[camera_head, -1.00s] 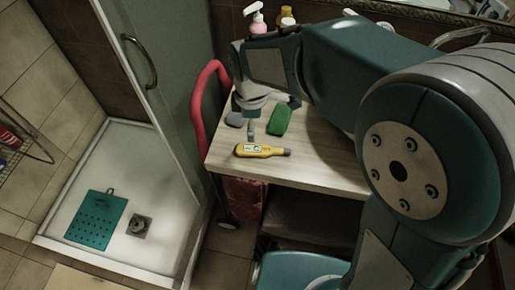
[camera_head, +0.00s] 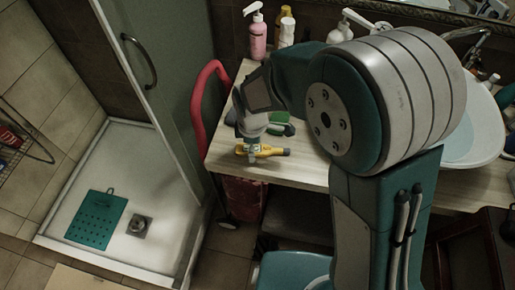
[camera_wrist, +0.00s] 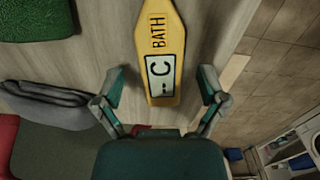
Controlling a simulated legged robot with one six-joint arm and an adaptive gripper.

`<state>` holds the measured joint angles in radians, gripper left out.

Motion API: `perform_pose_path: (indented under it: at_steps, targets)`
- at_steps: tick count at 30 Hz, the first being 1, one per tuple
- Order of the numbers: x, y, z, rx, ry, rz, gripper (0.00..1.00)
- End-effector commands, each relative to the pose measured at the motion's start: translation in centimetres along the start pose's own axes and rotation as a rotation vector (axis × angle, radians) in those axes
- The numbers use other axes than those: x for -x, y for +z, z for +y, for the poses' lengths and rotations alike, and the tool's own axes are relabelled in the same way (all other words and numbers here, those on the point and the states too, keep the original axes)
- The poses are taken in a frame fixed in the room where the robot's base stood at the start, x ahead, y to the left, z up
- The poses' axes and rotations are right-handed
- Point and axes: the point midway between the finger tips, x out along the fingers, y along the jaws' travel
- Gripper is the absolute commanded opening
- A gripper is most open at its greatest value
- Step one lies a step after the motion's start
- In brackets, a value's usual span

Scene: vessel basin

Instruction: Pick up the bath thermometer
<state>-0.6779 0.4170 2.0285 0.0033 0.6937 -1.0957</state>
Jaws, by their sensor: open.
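The bath thermometer (camera_head: 272,152) is yellow and lies flat on the wooden counter near its front edge. In the wrist view the thermometer (camera_wrist: 161,45) shows the word BATH and a display marked C, and its top end runs out of the picture. My gripper (camera_head: 252,157) is at the thermometer's left end, just over it. In the wrist view my gripper (camera_wrist: 162,82) is open, with one finger on each side of the display end and a gap on both sides. The head view hides part of the thermometer behind my gripper.
A green sponge-like item (camera_wrist: 37,20) and a grey cloth-like item (camera_wrist: 50,105) lie beside the thermometer. A red curved rail (camera_head: 200,105) stands left of the wooden counter (camera_head: 225,150).

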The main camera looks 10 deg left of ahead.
Motion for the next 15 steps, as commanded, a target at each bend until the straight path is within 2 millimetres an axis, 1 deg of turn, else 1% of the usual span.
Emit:
perform_pose_path:
  at_steps: [2,3,5,6,8,15]
  targets:
    - [0.02,0.01,0.0,0.0,0.0,0.0,0.91]
    - [0.03,0.01,0.0,0.0,0.0,0.0,0.74]
    - [0.03,0.01,0.01,0.0,0.0,0.0,0.47]
    - [0.03,0.01,0.01,0.0,0.0,0.0,0.29]
    - [0.03,0.01,0.01,0.0,0.0,0.0,0.03]
    - [0.02,0.0,0.0,0.0,-0.001,-0.001,0.03]
